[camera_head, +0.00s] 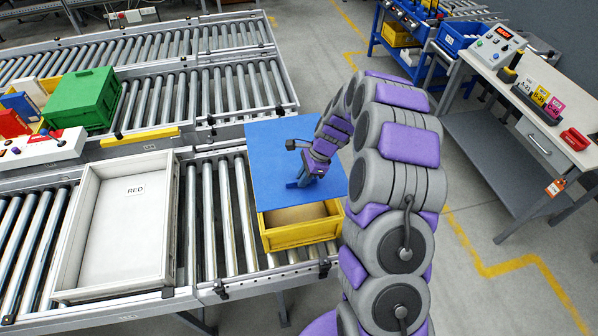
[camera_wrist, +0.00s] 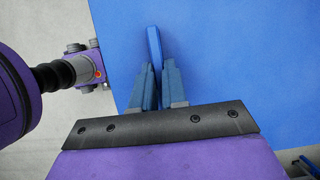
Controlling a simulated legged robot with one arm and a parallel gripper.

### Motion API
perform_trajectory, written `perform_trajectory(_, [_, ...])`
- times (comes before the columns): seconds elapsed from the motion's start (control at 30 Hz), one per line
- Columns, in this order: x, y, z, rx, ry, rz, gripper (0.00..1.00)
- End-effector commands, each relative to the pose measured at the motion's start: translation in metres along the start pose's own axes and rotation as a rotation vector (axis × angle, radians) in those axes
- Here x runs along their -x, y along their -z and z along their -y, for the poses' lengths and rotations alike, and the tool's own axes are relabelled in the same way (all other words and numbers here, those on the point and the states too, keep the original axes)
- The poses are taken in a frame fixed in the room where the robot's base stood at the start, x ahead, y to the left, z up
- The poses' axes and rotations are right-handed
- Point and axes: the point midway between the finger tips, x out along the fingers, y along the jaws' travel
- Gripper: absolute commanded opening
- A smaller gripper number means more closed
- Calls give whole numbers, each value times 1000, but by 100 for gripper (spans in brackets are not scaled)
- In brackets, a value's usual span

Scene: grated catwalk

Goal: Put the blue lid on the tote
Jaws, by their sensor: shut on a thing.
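The blue lid (camera_head: 275,160) is a flat panel over the far part of the yellow tote (camera_head: 300,236) on the near roller conveyor. The tote's near part shows open below the lid's front edge. My gripper (camera_head: 307,178) is above the lid, shut on its upright blue handle. In the wrist view my gripper's fingers (camera_wrist: 157,82) pinch the handle (camera_wrist: 154,46), and the lid (camera_wrist: 225,60) fills most of the view. Whether the lid touches the tote's rim cannot be told; the tote's far part is hidden under it.
A white tray labelled RED (camera_head: 118,220) sits left of the tote on the conveyor. A green crate (camera_head: 84,100) stands farther back left. A workbench (camera_head: 540,130) with a control box is at right. Bare rollers (camera_head: 222,215) lie between tray and tote.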

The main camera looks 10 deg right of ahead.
Motion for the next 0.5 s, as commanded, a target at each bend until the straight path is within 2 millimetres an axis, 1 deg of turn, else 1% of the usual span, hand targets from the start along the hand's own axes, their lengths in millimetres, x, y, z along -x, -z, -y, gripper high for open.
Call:
perform_trajectory(0.3, [-20, 1, 1, 0, -2, -7, 0])
perform_trajectory(0.5, [-32, 8, 1, 0, -2, -4, 0])
